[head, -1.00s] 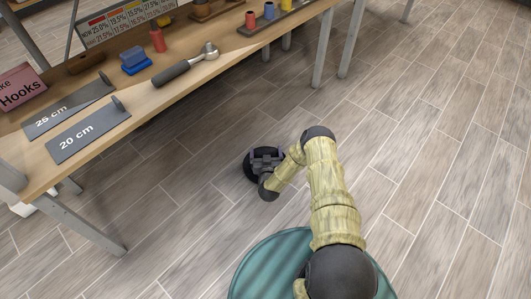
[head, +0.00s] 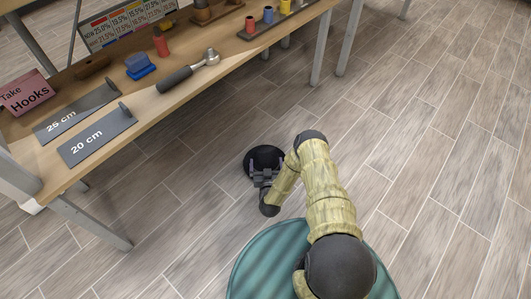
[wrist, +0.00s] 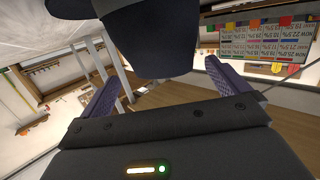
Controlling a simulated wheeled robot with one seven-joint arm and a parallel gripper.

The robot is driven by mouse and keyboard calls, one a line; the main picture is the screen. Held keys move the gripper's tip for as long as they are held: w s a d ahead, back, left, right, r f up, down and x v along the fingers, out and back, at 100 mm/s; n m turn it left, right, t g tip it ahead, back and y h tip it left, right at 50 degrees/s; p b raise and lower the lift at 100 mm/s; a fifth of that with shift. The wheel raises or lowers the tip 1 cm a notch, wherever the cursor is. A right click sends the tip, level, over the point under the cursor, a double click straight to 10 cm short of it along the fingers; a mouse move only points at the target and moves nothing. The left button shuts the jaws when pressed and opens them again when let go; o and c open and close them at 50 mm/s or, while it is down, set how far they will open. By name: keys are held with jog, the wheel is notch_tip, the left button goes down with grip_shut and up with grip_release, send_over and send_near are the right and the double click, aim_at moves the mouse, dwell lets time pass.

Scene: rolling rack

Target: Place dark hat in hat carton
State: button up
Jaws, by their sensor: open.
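The dark hat (head: 264,155) shows in the head view as a black rounded shape just beyond my gripper (head: 263,177), seen against the floor. In the wrist view the dark hat (wrist: 150,40) fills the top middle, close beyond my gripper (wrist: 162,75). The two purple-grey fingers are spread wide there, with open space between them. I cannot tell whether the hat touches a fingertip or what holds it up. I see no hat carton in either view.
Plank-tile floor (head: 430,150) is clear at right.

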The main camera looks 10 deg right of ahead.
jog(key=p+v, duration=0.1)
jog(key=v, duration=0.3)
jog(key=shift+s+p, duration=0.15)
jog(key=shift+p, duration=0.2)
